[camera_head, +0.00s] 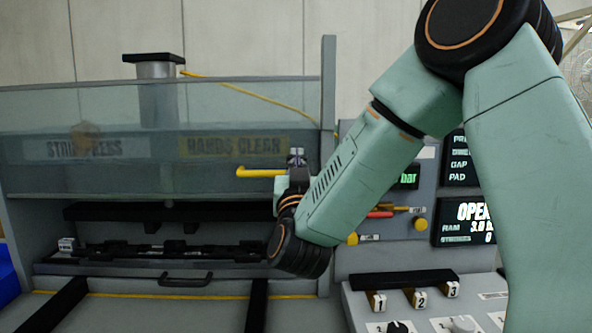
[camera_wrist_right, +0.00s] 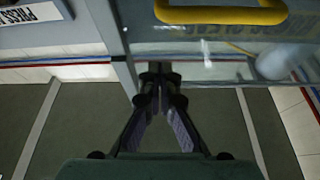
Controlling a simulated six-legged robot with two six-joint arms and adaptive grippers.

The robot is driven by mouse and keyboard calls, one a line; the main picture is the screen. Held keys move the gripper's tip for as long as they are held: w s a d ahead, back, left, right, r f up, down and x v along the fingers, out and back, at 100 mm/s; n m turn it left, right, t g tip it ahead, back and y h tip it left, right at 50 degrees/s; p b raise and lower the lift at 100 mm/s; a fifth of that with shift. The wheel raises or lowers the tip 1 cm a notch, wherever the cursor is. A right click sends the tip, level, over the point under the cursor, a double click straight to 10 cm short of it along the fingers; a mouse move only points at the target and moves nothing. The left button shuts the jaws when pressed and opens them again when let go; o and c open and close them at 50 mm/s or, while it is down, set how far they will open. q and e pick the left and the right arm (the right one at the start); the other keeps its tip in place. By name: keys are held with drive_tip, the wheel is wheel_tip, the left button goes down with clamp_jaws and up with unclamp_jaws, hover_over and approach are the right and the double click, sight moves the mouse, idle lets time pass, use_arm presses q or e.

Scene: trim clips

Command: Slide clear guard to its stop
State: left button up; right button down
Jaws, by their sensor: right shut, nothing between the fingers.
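The clear guard (camera_head: 130,180) is a see-through panel across the front of the press at left, with "HANDS CLEAR" lettering visible on or through it. Its lower edge is above the black tooling, leaving the opening below uncovered. A yellow handle (camera_head: 262,172) sits at its lower right. My right gripper (camera_head: 297,157) is shut and empty by the handle's right end. In the right wrist view, the gripper (camera_wrist_right: 156,75) is below the yellow handle (camera_wrist_right: 222,14), with a visible gap between them. The clear guard (camera_wrist_right: 215,48) shows beyond the fingers. My left gripper is not in view.
A grey post (camera_head: 328,110) stands at the guard's right edge. A black tooling bed (camera_head: 160,250) with a drawer-like handle (camera_head: 185,280) lies beneath. A control panel with numbered clips (camera_head: 420,298), knobs and display screens (camera_head: 465,215) stands at right, partly behind my arm.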

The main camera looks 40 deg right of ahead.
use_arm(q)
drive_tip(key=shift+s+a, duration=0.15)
use_arm(e)
drive_tip(key=w+f, duration=0.1)
drive_tip(key=w+d, duration=0.1)
drive_tip(key=w+f, duration=0.1)
drive_tip(key=shift+d+f, duration=0.25)
drive_tip(key=shift+f, duration=0.1)
drive_tip(key=shift+s+d, duration=0.1)
